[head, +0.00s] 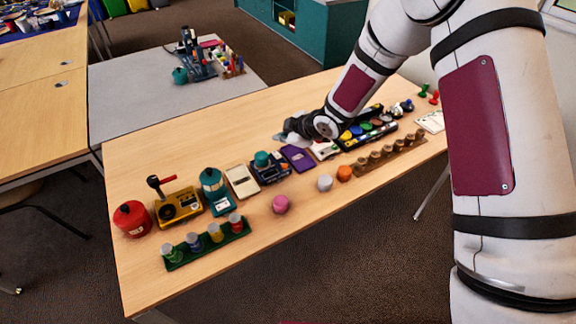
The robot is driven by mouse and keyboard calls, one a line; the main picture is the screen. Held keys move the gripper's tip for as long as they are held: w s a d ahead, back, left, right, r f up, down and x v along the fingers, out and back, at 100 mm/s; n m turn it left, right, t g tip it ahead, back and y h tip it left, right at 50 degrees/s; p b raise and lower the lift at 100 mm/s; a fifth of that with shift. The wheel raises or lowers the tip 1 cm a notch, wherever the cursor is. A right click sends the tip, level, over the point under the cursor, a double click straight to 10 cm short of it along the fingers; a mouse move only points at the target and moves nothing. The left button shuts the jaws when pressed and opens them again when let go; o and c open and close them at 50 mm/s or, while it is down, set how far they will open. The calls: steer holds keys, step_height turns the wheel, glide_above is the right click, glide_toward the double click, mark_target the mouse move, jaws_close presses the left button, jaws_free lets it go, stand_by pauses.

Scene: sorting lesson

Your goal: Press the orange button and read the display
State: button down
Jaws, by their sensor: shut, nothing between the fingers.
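A small round orange piece (344,173) sits near the front edge of the wooden table, right of a grey one (325,183). I cannot tell if it is the button. No readable display shows; a cream device (242,181) and a white-and-red one (324,149) lie in the row, too small to read. My gripper (290,134) is shut and empty, low over the table's far side, behind a purple flat item (298,158). My wrist partly hides it, and I cannot tell whether it touches anything.
A pink round piece (280,204), a green rack with bottles (207,243) and a brown rack of cups (390,153) line the front. A yellow device with a red-tipped lever (178,206) and a red canister (131,219) stand left. The table's far left is clear.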

mark_target(283, 167)
steer(key=shift+f+b, duration=1.75)
steer(key=shift+f, duration=2.65)
steer(key=shift+f, duration=0.4)
steer(key=shift+f+b, duration=0.45)
steer(key=shift+b, duration=0.05)
steer(key=shift+r+p, duration=0.35)
steer(key=shift+r, duration=0.55)
steer(key=shift+r, duration=0.1)
